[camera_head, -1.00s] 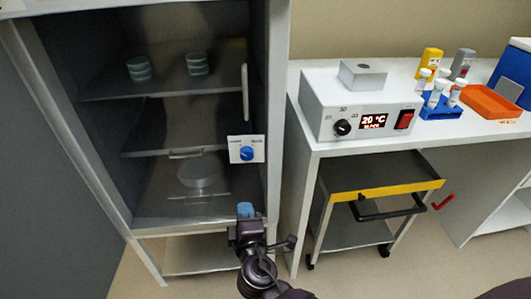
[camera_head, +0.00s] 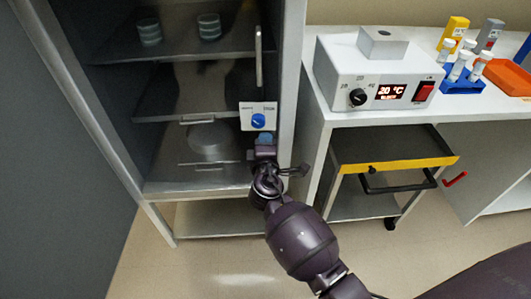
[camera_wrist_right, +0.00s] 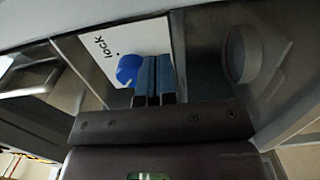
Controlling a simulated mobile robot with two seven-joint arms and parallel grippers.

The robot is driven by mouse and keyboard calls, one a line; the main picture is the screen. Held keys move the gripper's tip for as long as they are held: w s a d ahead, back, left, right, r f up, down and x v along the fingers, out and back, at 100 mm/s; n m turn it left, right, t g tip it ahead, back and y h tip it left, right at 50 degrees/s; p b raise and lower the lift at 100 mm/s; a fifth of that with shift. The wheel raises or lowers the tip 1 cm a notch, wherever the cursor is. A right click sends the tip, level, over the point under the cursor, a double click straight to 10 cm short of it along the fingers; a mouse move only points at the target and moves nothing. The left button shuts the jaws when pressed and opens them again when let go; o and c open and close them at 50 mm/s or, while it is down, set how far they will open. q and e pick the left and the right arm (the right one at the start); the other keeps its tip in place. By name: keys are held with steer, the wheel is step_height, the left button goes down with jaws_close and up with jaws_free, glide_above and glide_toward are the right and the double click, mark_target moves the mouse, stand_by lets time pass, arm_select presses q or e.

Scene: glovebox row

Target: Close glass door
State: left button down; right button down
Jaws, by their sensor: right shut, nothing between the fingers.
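The glass door is a dark transparent pane on the front of a metal cabinet (camera_head: 160,190). It carries a vertical metal handle (camera_head: 258,55) and a white lock plate (camera_head: 247,108) with a round blue knob (camera_head: 258,121). I cannot tell whether the door sits flush with the frame. My right gripper (camera_head: 264,142) is shut and empty, with blue fingertips just below the lock plate. In the right wrist view the fingertips (camera_wrist_right: 153,75) appear beside the blue knob (camera_wrist_right: 127,70), in front of the plate marked "lock" (camera_wrist_right: 95,45); contact is unclear. My left gripper is out of view.
To the right, a white bench bears a heater box (camera_head: 340,75), a blue tube rack (camera_head: 462,87) and an orange tray (camera_head: 505,75). A cart (camera_head: 400,163) stands beneath it.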

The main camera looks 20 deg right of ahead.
mark_target(266, 127)
steer(key=shift+x, duration=1.5)
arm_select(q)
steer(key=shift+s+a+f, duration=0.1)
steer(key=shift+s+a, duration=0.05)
